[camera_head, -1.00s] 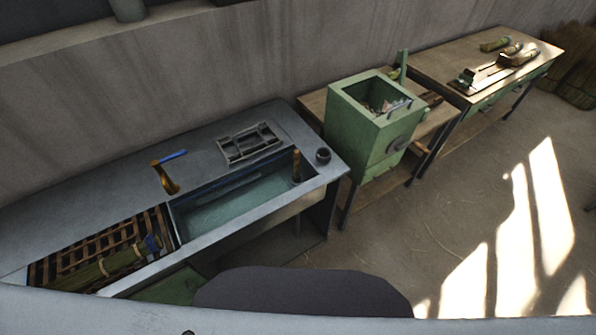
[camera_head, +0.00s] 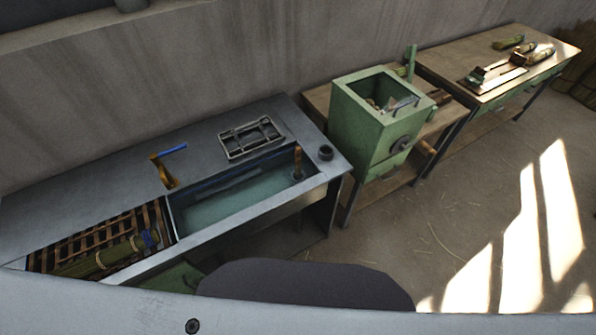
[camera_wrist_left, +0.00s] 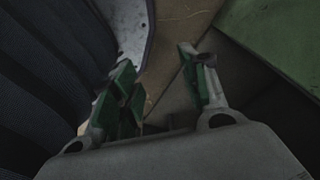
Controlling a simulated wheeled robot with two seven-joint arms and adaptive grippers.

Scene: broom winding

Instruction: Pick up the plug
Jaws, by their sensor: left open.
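A small dark round piece (camera_head: 325,153), which looks like the plug, stands upright on the right end of the grey sink counter's rim (camera_head: 228,232). It is apart from the basin's edge. A brown upright post (camera_head: 298,163) stands in the right end of the water-filled basin (camera_head: 225,203). My left gripper (camera_wrist_left: 158,68) shows in the left wrist view with its green-padded fingers apart and nothing between them. The plug is not recognizable in that view. Neither gripper shows in the head view.
A slatted rack (camera_head: 95,235) with a green bundle (camera_head: 105,255) lies left of the basin. A green machine (camera_head: 372,135) stands right of the sink. The floor (camera_head: 440,225) in front is mostly clear.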

